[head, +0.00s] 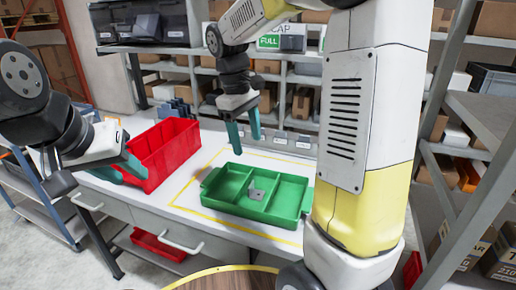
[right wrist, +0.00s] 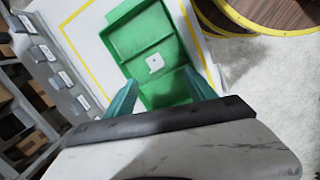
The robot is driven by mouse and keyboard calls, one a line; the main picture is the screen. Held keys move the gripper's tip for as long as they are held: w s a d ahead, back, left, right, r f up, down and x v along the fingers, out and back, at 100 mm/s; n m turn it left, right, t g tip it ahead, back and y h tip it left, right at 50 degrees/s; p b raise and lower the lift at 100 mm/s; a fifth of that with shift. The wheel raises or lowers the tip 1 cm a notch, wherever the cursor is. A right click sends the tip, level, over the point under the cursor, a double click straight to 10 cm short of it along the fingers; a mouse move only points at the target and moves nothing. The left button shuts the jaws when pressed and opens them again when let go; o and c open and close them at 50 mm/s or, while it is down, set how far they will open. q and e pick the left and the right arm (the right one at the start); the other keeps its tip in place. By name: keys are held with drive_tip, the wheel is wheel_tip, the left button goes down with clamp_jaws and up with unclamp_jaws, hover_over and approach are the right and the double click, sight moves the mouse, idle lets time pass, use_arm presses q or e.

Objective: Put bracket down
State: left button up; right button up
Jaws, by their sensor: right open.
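The small grey bracket (head: 257,194) lies in the middle compartment of the green divided tray (head: 211,198). In the right wrist view the bracket (right wrist: 154,64) looks pale, with a dark hole, and lies clear of both fingers. My right gripper (head: 243,133) is open and empty above the back of the tray. Its two teal fingers also show in the right wrist view (right wrist: 163,98), set apart on either side of the tray (right wrist: 122,22). My left gripper (head: 124,172) is beside the red bin at the left, its teal fingers apart with nothing seen between them.
The red bin (head: 168,150) stands left of the tray on the white worktop (head: 190,203). Yellow tape (head: 250,229) outlines the tray's area. Shelving with boxes and small labelled dispensers stands behind. A grey rack (head: 484,120) is at the right. A round yellow-edged wooden top (head: 225,281) is in front.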

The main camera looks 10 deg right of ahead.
drive_tip(key=s+d+r+m+t+y, duration=0.1)
drive_tip(key=s+r+m+t+y, duration=0.1)
drive_tip(key=s, duration=0.5)
drive_tip(key=s+d+r+m+t+y, duration=0.2)
drive_tip(key=s+m+t, duration=0.2)
drive_tip(key=s, duration=0.4)
drive_tip(key=shift+s+m+t, duration=0.25)
drive_tip(key=shift+m+t, duration=0.15)
drive_tip(key=shift+m, duration=0.5)
